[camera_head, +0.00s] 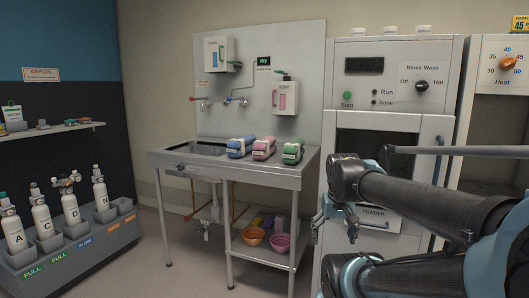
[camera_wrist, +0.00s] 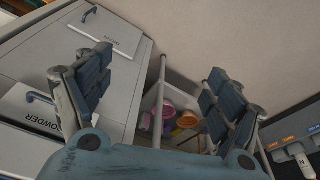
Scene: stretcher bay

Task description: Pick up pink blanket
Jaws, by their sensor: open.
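The pink blanket (camera_head: 263,149) is a folded bundle with a pale band. In the head view it lies on the metal sink table, between a blue bundle (camera_head: 240,147) and a green bundle (camera_head: 292,152). My gripper (camera_head: 335,226) is in front of the washing cabinet, right of the table and lower than its top in the picture. Its fingers are apart with nothing between them. In the wrist view my gripper (camera_wrist: 160,98) has its two fingers wide apart, and I cannot make out the pink blanket there.
The sink table (camera_head: 232,173) has a basin at left. Its lower shelf holds an orange bowl (camera_head: 253,236) and a pink bowl (camera_head: 280,243). The washing cabinet (camera_head: 375,120) stands close on the right. Oxygen bottles (camera_head: 42,220) stand at left. Floor before the table is clear.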

